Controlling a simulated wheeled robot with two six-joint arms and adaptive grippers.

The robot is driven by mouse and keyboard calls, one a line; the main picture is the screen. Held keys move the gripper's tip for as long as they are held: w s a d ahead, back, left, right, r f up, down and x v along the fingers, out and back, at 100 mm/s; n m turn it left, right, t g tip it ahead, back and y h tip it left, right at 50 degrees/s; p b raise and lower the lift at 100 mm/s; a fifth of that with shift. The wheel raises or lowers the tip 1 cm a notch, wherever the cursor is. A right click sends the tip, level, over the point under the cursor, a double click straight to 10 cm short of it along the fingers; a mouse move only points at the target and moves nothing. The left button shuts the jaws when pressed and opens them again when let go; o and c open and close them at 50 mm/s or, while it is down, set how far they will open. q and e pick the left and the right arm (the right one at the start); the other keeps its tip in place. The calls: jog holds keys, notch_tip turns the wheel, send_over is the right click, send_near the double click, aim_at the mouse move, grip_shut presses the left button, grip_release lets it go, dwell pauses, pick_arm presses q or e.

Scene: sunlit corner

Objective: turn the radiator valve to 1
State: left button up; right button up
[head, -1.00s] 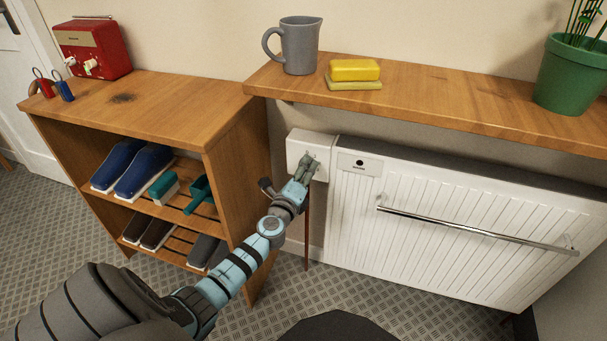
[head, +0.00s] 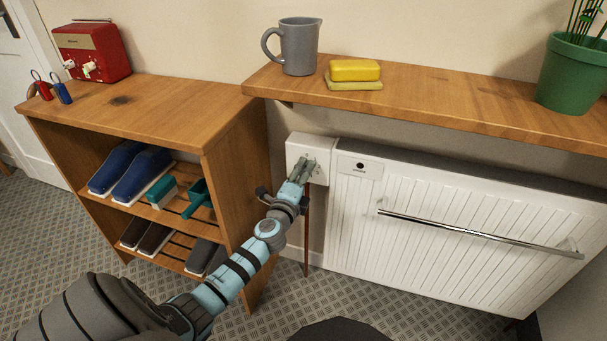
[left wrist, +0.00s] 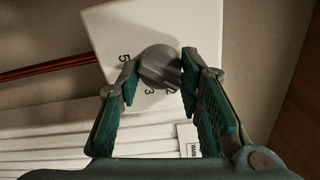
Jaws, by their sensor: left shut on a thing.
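The radiator valve is a dark grey round knob (left wrist: 158,68) on a white box (head: 296,149) at the left end of the white radiator (head: 440,222). In the left wrist view, the digits 5, 3 and part of a 2 show around the knob on the white face. Other digits are hidden or out of sight, and I cannot make out which number the knob points to. My left gripper (head: 304,170) is shut on the knob, one finger on each side; the fingers also show in the left wrist view (left wrist: 160,82). In the head view the gripper covers the knob. My right gripper is not in view.
A wooden shelf (head: 450,105) juts out above the radiator, holding a grey jug (head: 299,48), a yellow sponge (head: 355,70) and a green plant pot (head: 572,75). A wooden shoe rack (head: 160,108) stands close left of the valve. A chrome rail (head: 480,233) crosses the radiator.

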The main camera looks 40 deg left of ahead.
pick_arm(q)
jog(key=o, duration=1.2)
jog(key=v, duration=1.2)
